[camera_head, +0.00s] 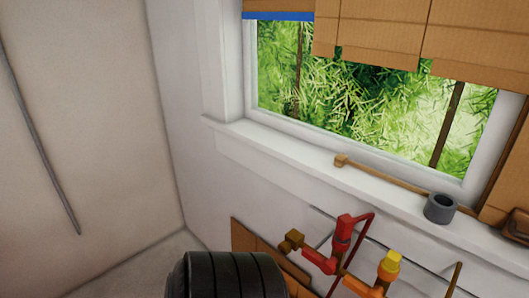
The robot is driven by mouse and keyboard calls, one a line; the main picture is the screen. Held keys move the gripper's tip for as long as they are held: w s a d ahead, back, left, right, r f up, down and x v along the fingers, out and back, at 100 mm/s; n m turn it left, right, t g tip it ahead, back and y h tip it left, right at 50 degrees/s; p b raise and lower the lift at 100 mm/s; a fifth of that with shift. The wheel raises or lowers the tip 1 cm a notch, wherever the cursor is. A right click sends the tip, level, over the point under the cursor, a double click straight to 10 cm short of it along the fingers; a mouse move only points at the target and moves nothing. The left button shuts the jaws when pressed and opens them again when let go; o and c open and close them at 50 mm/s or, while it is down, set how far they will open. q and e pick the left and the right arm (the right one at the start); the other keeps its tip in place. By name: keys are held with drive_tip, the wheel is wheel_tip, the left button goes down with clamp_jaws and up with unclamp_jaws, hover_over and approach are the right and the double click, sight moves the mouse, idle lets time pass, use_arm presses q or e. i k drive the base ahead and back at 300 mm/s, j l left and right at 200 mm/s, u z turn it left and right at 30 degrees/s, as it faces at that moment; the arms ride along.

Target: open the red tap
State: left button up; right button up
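The red tap (343,233) is at the lower middle right of the head view, below the window sill. It has an upright red block on top and a red body slanting down to the left, with a brass-coloured end (292,241) at its left. A thin red pipe loops behind it on the right. I cannot tell from this view whether the tap is open or shut. Neither of my grippers shows in the view.
A yellow and orange tap (388,266) stands close at the right of the red one. A wooden stick and a grey ring (440,208) lie on the window sill (275,146). A black ribbed shape, perhaps my own arm, fills the bottom middle. Brown boards (243,238) lean behind.

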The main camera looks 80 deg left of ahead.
sight(326, 266)
drive_tip(key=u, duration=1.9)
drive_tip(key=l+z, duration=0.15)
drive_tip(key=l, duration=0.2)
